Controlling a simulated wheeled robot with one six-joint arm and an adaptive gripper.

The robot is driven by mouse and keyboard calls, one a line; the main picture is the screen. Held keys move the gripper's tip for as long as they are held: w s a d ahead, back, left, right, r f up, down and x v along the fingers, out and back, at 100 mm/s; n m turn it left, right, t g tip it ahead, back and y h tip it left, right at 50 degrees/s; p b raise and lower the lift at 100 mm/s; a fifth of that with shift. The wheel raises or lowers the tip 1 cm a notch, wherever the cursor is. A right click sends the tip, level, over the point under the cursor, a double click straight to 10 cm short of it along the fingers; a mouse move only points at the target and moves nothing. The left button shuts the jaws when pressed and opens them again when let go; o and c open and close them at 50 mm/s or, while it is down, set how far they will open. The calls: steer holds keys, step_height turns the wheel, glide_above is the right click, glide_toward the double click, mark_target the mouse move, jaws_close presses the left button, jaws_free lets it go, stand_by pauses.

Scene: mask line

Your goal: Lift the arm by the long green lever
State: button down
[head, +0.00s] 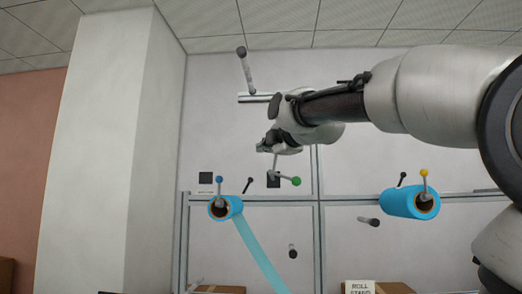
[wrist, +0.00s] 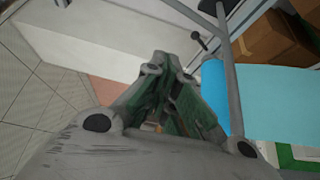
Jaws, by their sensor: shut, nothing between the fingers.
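A green ball knob (head: 296,181) ends a short grey lever that sticks out to the right of a dark wall block (head: 273,182) in the middle of the head view. A thin grey rod (head: 275,164) rises from this block toward my gripper. My gripper (head: 272,148) is just above the block and the green knob, shut, with nothing seen held. Whether it touches the rod's top cannot be told. In the wrist view my gripper's fingers (wrist: 158,92) come together at the centre. The green knob cannot be made out in the wrist view.
A blue roll with a blue-knobbed lever (head: 219,207) is at lower left, its web hanging down. Another blue roll (head: 400,201) with a yellow knob is at right. A grey rod with a dark ball (head: 245,68) stands above. Frame posts (head: 318,240) cross below.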

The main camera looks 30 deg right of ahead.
steer(key=shift+s+a+f, duration=0.1)
steer(key=shift+s, duration=0.75)
steer(key=shift+s+a+f, duration=0.1)
steer(key=shift+s, duration=0.75)
